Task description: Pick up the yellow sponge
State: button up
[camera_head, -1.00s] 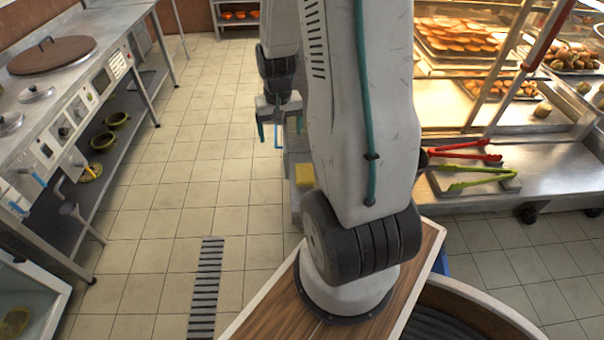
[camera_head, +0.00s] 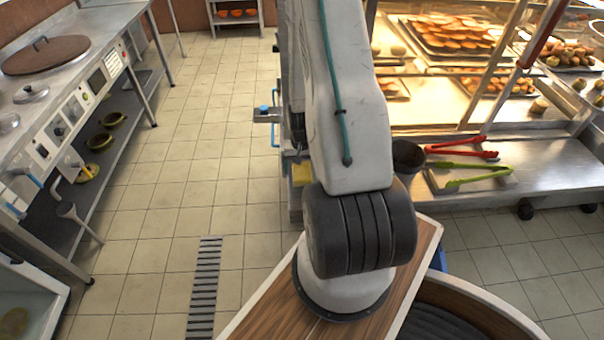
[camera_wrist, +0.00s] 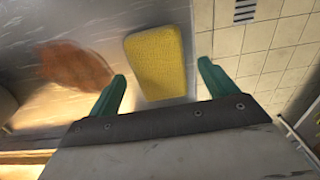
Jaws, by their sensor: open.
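The yellow sponge (camera_wrist: 157,62) lies on a grey metal surface (camera_wrist: 150,18) in the wrist view. In the head view, part of it (camera_head: 301,174) shows just left of my arm. My gripper (camera_wrist: 162,76) is open and empty in the wrist view. Its two green fingers are spread, and the sponge appears between and just ahead of their tips. I cannot tell the height gap between the fingertips and the sponge. In the head view my own arm hides the gripper.
Red tongs (camera_head: 462,152) and green tongs (camera_head: 472,177) lie on the counter at right, near a dark cup (camera_head: 408,158). The tiled floor (camera_head: 190,160) at left is open.

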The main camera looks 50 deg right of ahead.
jog(key=shift+f, duration=0.7)
jog(key=c, duration=1.1)
jog(key=shift+r, duration=0.1)
